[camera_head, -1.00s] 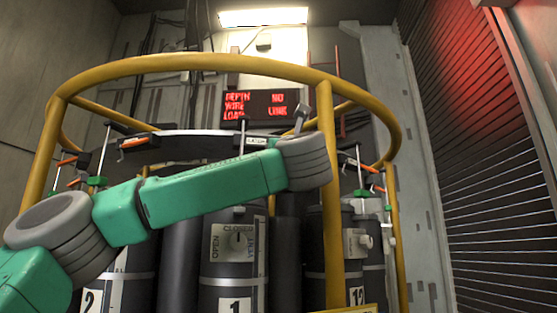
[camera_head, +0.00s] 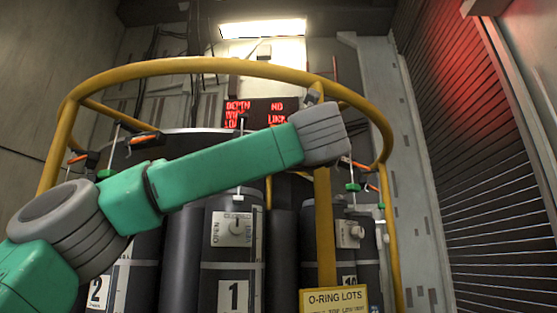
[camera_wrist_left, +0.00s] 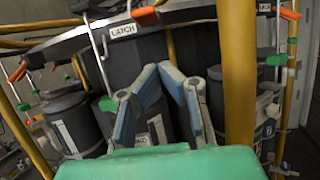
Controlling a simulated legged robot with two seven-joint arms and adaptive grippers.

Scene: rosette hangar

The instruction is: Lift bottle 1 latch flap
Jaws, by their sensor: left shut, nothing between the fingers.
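Bottle 1 (camera_head: 233,262) is a dark upright cylinder with a white "1" label and an open/closed vent knob, inside a yellow-railed frame. My left arm crosses in front of its top in the head view and hides the latch area there. In the left wrist view, a white LATCH plate (camera_wrist_left: 123,30) sits on the dark curved ring, with an orange tab (camera_wrist_left: 145,15) just above it. I cannot tell for certain which part is the flap. My left gripper (camera_wrist_left: 168,70) is shut and empty, below and right of the plate, apart from it. My right gripper is out of view.
The yellow top rail (camera_head: 215,64) curves around the bottles, and a yellow post (camera_head: 324,235) stands right of bottle 1. Bottle 2 (camera_head: 110,270) stands to the left. A yellow O-ring lots sign (camera_head: 334,299) is low at the front.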

